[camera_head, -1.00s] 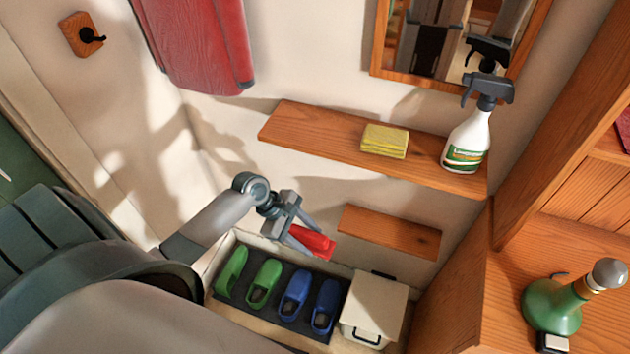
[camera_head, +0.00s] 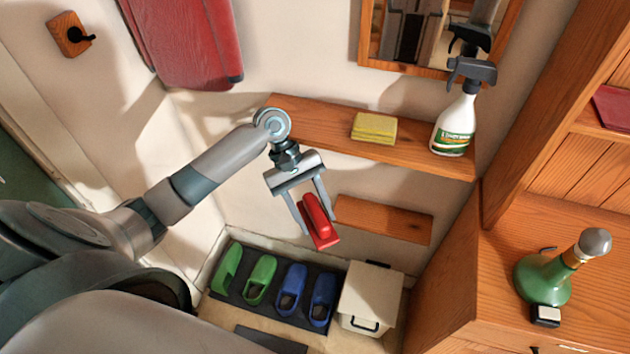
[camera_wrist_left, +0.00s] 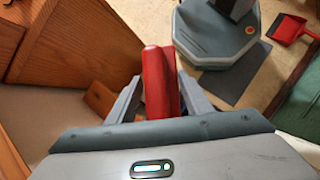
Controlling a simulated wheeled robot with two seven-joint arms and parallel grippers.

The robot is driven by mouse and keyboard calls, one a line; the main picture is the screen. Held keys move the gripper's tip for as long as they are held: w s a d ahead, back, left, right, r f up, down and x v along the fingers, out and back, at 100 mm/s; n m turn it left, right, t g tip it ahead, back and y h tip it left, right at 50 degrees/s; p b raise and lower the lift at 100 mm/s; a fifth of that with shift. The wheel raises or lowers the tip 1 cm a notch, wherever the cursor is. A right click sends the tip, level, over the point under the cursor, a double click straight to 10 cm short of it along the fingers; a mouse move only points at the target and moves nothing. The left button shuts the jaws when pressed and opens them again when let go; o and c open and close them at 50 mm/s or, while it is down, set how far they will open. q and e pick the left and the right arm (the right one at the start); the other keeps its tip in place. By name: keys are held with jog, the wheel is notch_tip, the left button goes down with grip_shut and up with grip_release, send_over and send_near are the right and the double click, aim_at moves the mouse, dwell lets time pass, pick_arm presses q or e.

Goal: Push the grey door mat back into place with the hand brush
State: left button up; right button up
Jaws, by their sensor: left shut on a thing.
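The red hand brush (camera_head: 320,222) is held between the fingers of my left gripper (camera_head: 317,220), in mid-air in front of the wall and above the shoes. In the left wrist view the brush (camera_wrist_left: 160,82) stands between the two fingers, its bristles hidden. A dark grey mat (camera_head: 270,341) shows partly at the bottom of the head view, lying on the pale floor, mostly hidden by my own body. In the left wrist view the grey mat (camera_wrist_left: 222,83) lies on the floor beside my base. The brush is apart from the mat. My right gripper is not seen.
Green and blue shoes stand on a dark tray (camera_head: 229,293) by the wall, beside a cream box (camera_head: 371,297). Wooden shelves (camera_head: 310,125) hold a sponge (camera_head: 373,128) and spray bottle (camera_head: 455,122). A wooden cabinet (camera_head: 450,290) bounds the right. A red dustpan (camera_wrist_left: 287,28) lies on the floor.

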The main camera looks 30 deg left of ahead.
pick_arm(q)
notch_tip(320, 180, up, 14)
jog(key=d+m+g+y+b, duration=0.1)
jog(key=m+g+y, duration=0.2)
jog(key=m, duration=0.6)
jog(key=shift+s+r+m+g+y, duration=0.3)
jog(key=shift+s+m+y, duration=0.1)
jog(key=shift+y, duration=0.3)
